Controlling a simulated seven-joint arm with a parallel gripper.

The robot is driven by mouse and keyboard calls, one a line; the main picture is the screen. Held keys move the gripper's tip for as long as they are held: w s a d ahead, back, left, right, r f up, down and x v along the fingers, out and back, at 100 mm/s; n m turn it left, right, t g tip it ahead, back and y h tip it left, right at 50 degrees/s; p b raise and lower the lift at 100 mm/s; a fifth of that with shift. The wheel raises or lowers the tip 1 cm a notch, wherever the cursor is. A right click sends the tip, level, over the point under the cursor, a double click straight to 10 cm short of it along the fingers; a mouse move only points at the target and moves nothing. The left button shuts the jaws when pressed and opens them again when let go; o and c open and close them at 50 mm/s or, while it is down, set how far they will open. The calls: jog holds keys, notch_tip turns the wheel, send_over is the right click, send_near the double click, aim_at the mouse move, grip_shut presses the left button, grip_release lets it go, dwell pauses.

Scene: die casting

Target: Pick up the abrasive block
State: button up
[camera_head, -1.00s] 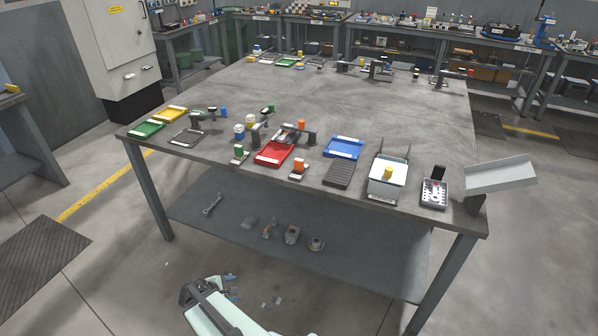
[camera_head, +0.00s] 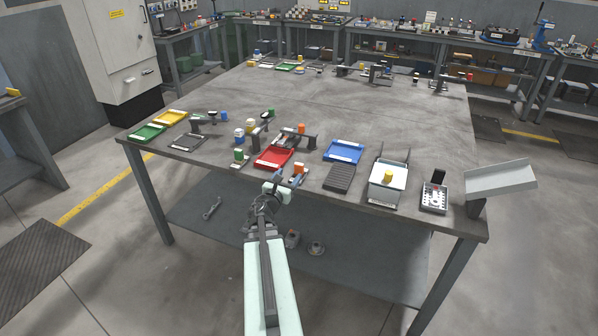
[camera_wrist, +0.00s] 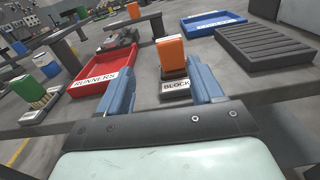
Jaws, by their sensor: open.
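An orange block (camera_wrist: 171,53), which I take to be the abrasive block, stands upright on a small dark holder (camera_wrist: 175,86) with a label reading "BLOCK". In the head view the orange block (camera_head: 299,169) shows near the table's front edge, right of the red tray. My gripper (camera_wrist: 161,68) is open, its blue fingers spread to the left and right of the holder in the picture. The block is beyond the fingertips and not between them. In the head view my gripper (camera_head: 288,180) is at the front edge, close to the block, and partly covers the holder.
A red tray (camera_wrist: 88,77) labelled "RUNNERS" lies to the left, with metal parts in and behind it. A blue tray (camera_head: 344,157) and a dark ribbed pad (camera_head: 339,184) lie to the right. The table's middle is clear.

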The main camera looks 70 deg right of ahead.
aim_at(301, 164)
jog(key=shift+s+d+r+n, duration=0.3)
jog(key=shift+s+d, duration=0.25)
jog(key=shift+s, duration=0.2)
jog(key=shift+d, duration=3.75)
jog(key=shift+c, duration=0.2)
jog(key=c, duration=1)
